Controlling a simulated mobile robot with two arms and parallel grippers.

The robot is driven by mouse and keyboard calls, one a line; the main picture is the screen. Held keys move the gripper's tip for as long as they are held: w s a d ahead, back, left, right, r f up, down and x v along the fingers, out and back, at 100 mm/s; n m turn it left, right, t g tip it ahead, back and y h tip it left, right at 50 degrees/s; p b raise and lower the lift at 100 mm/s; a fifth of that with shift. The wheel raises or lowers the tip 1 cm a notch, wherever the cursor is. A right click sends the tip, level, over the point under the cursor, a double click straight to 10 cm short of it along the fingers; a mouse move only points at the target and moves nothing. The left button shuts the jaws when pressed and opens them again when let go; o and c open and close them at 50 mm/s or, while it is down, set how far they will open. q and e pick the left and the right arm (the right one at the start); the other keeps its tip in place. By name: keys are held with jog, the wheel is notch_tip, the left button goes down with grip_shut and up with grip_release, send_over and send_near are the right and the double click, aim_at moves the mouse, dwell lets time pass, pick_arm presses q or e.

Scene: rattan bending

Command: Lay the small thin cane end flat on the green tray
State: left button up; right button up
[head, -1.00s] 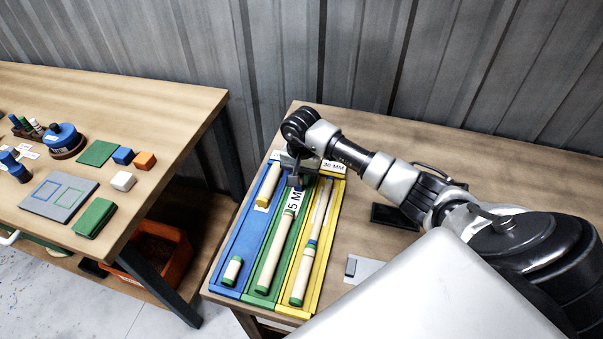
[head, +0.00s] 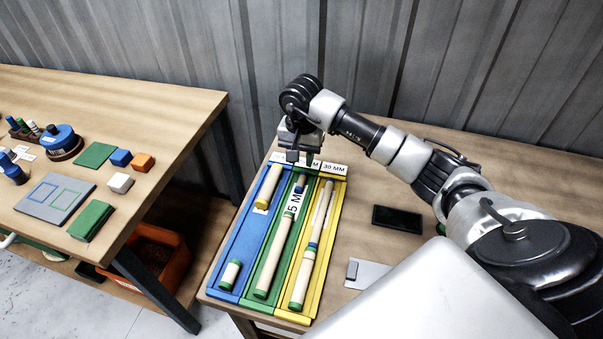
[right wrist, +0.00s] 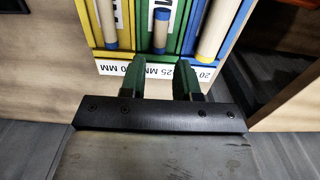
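A short thin cane end (head: 300,184) with a blue tip lies in the far part of the green tray (head: 273,250). In the right wrist view the cane end (right wrist: 160,36) lies lengthwise in the green middle channel, and it looks flat. My right gripper (head: 302,158) is just beyond the tray's far, labelled edge. In the right wrist view its green-padded fingers (right wrist: 160,82) are spread apart with nothing between them. The cane end is clear of the fingers. A longer cane (head: 274,258) with green ends lies nearer in the green tray. My left gripper is out of view.
The blue tray (head: 244,245) is left of the green one and the yellow tray (head: 322,270) right of it; both hold canes. A black flat device (head: 397,219) lies to the right. A second table (head: 150,110) with blocks stands at left, across a gap.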

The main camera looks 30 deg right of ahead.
jog(key=shift+r+b, duration=0.35)
jog(key=shift+r, duration=1.9)
jog(key=shift+f, duration=0.1)
